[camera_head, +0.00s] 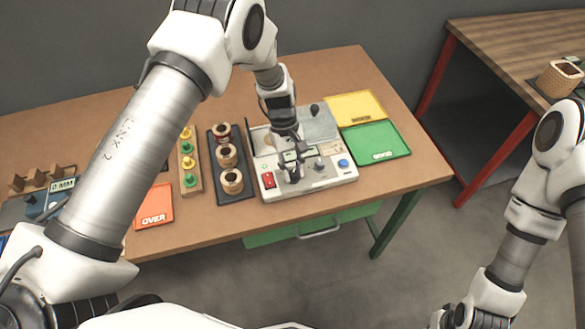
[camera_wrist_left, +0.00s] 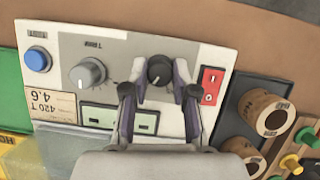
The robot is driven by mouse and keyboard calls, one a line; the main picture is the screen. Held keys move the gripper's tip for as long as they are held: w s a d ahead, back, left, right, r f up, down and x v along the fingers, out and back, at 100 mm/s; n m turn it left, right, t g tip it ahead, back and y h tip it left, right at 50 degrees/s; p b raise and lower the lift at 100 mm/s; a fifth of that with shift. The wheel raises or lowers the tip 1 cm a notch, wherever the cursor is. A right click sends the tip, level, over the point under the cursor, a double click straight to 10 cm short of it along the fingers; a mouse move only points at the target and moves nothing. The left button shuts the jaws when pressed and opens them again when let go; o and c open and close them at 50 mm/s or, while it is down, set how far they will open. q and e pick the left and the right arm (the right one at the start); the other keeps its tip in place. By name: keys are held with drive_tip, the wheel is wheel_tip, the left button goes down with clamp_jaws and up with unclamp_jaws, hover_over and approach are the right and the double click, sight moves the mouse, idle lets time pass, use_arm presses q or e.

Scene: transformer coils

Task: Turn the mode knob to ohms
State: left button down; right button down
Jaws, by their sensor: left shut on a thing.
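The tester box (camera_head: 335,180) is a light panel near the table's front edge. Its dark round knob (camera_wrist_left: 159,70) with a pale pointer line shows in the left wrist view, between the fingertips of my left gripper (camera_wrist_left: 160,78). My left gripper (camera_head: 291,172) is shut on this knob, coming down from above. The fingers cover the knob in the head view, and its mode marks cannot be read. A second, grey knob (camera_wrist_left: 88,73) sits apart from the fingers on the same panel. My right arm is low at the right; its gripper is out of view.
The panel also has a red switch (camera_wrist_left: 211,85), a blue button (camera_wrist_left: 38,59) and two small displays. Several coils stand in a dark tray (camera_head: 235,198) left of the box. Green (camera_head: 375,143) and yellow mats lie to its right.

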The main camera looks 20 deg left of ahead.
use_arm(q)
drive_tip(key=shift+s+f, duration=0.1)
drive_tip(key=c, duration=0.9)
unclamp_jaws()
drive_tip(key=v, duration=1.2)
